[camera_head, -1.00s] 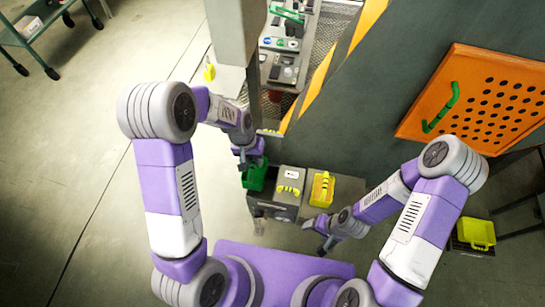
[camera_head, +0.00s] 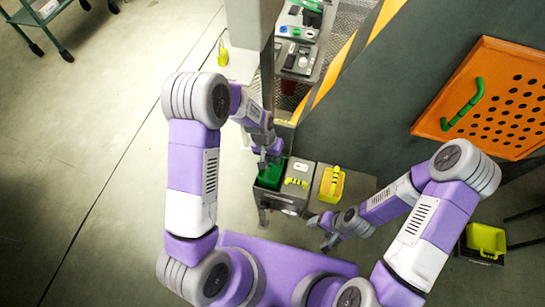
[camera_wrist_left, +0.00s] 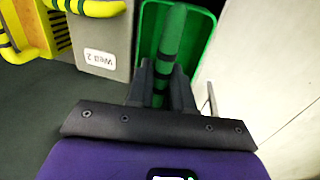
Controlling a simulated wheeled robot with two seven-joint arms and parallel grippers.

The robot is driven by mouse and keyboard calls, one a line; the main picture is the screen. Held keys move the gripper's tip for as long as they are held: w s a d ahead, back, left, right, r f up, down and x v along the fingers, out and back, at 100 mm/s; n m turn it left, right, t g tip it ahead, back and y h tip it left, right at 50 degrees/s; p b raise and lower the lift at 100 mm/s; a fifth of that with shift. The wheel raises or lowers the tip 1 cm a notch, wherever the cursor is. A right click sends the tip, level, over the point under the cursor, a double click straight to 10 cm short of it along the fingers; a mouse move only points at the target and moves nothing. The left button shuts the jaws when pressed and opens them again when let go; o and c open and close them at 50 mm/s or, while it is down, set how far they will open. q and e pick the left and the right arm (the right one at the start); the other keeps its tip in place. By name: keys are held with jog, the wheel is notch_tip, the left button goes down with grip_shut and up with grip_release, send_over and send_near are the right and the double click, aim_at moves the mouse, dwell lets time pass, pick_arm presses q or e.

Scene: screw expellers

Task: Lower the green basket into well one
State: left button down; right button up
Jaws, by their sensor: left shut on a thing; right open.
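The green basket (camera_head: 271,175) is at the left end of the grey cabinet, beside the well 2 block. In the left wrist view the basket (camera_wrist_left: 207,38) shows as a green tub with a banded green handle (camera_wrist_left: 172,45). My left gripper (camera_head: 268,161), also in the left wrist view (camera_wrist_left: 163,88), is shut on that handle from above. Well one is mostly hidden under the basket; I cannot tell how deep the basket sits. My right gripper (camera_head: 325,236) is open and empty in front of the cabinet's right part.
An orange perforated panel (camera_head: 495,98) is on the right. A yellow-green bin (camera_head: 487,238) stands lower right.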

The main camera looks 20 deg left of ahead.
aim_at(272, 171)
pick_arm(q)
jog(key=shift+f+b, duration=2.9)
jog(key=shift+f, duration=1.25)
jog(key=shift+f+b, duration=0.6)
jog(key=shift+f, duration=0.2)
jog(key=c, duration=0.9)
grip_release()
jog(key=shift+o, duration=0.3)
jog(key=o, duration=0.3)
